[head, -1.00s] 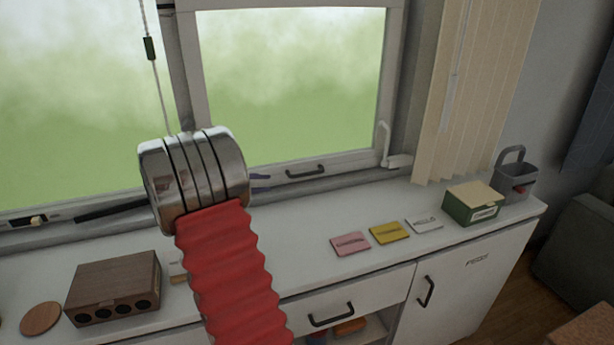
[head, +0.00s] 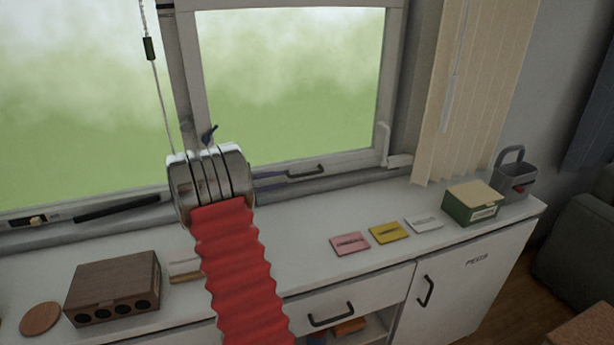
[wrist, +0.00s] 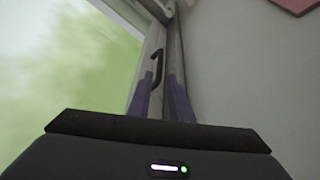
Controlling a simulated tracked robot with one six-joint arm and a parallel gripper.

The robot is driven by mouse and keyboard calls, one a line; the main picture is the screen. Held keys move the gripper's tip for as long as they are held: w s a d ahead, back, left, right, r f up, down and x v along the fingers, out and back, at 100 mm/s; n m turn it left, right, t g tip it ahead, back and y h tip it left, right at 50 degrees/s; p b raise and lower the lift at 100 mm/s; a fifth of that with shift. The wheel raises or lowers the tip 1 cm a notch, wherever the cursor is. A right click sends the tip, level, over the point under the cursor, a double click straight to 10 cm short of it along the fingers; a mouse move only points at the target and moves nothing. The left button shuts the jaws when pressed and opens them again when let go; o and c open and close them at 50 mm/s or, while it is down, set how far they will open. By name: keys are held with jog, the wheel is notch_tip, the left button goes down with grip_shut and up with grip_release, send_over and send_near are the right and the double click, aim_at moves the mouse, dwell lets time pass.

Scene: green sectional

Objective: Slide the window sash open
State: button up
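The window sash (head: 345,164) is a pale frame around a clear pane, with a dark bar handle (head: 305,172) on its bottom rail. The handle also shows in the wrist view (wrist: 157,68), just past the fingertips. My gripper (head: 284,179) reaches from the left along the sill, its bluish fingers beside the handle's left end. In the wrist view my gripper (wrist: 161,76) has its two fingers apart with nothing held between them. I cannot tell whether a fingertip touches the handle. A white latch lever (head: 386,145) stands at the sash's lower right corner.
On the white counter are a brown box with round holes (head: 113,288), pink (head: 350,244), yellow (head: 389,232) and white cards (head: 424,225), a green box (head: 473,203) and a grey caddy (head: 516,180). A cord (head: 158,90) hangs left; blinds (head: 480,90) hang right.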

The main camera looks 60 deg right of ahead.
aim_at(307, 175)
jog(key=x, duration=1.3)
jog(key=shift+w, duration=0.1)
jog(key=shift+c, duration=0.6)
jog(key=shift+f, duration=0.1)
grip_shut()
jog(key=shift+a+f, duration=0.1)
jog(key=shift+a, duration=0.15)
jog(key=shift+w+d, duration=0.1)
